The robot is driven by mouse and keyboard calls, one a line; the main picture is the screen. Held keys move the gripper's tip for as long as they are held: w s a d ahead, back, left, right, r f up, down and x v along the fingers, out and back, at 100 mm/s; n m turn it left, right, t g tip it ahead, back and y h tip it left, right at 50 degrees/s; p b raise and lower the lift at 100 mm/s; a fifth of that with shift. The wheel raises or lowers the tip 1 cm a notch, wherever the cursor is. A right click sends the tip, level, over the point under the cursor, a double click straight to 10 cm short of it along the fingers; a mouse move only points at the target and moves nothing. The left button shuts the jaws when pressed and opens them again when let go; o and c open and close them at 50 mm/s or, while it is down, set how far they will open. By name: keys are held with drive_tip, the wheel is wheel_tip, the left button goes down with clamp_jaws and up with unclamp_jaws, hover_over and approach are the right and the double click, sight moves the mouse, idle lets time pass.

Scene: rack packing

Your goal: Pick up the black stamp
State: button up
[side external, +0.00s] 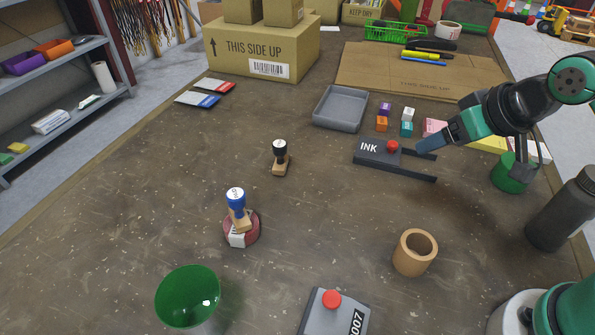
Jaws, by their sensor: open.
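The black stamp (280,157) stands upright on the brown table, left of the middle, with a round black handle and a light wooden base. A blue-handled stamp (238,210) stands closer to the camera, on a round reddish and white object (242,238). My gripper (478,156) is at the right, beyond the ink box and well apart from the black stamp. Its fingers look spread and empty; one blue-grey finger shows near the ink box, and the other seems to hang by a green cylinder.
The dark ink box (375,153) with a red button and two prongs lies between my gripper and the black stamp. Table left of the stamp is clear.

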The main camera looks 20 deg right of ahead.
idle(0.4)
drive_tip(key=shift+o, duration=0.4)
